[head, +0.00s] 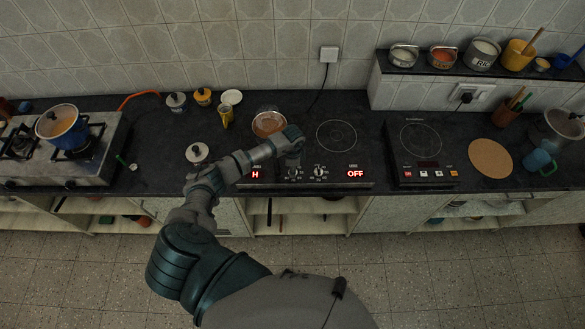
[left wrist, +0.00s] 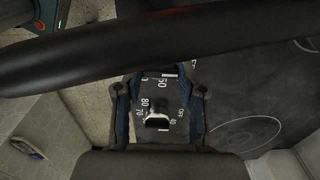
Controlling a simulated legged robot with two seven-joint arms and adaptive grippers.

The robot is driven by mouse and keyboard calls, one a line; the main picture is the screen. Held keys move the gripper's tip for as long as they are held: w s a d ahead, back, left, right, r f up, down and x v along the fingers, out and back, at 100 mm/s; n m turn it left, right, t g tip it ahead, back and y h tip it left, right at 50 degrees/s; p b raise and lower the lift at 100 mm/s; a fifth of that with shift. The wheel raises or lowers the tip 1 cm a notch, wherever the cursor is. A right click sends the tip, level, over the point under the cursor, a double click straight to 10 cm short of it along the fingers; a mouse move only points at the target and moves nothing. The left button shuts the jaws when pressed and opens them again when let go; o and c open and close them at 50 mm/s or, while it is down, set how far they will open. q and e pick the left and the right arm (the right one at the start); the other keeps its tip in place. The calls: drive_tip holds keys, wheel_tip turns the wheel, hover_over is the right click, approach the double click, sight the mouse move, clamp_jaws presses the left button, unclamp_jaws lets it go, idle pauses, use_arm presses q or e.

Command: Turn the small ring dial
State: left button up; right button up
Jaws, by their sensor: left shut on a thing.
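The two-ring cooktop has a front control panel (head: 300,183) with a red H at the left and a red OFF at the right. My left gripper (head: 294,165) reaches down to this panel. In the left wrist view, its fingers (left wrist: 158,112) stand on both sides of a dark dial (left wrist: 157,122) with a pale edge and are shut on it. White numbers and an OFF mark surround the dial. A second dial (head: 320,172) sits to the right in the head view. I cannot tell which ring the held dial serves.
A pan (head: 268,123) stands on the cooktop's left ring; the right ring (head: 336,136) is bare. A single-ring hob (head: 421,140) and a round tan board (head: 490,158) lie to the right. A gas stove with a pot (head: 60,124) is far left.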

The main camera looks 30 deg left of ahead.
idle(0.4)
use_arm(q)
drive_tip(key=o, duration=1.1)
drive_tip(key=shift+o, duration=0.2)
drive_tip(key=shift+w, duration=0.1)
wheel_tip(320, 180, up, 12)
drive_tip(key=shift+f, duration=0.15)
drive_tip(key=shift+w, duration=0.1)
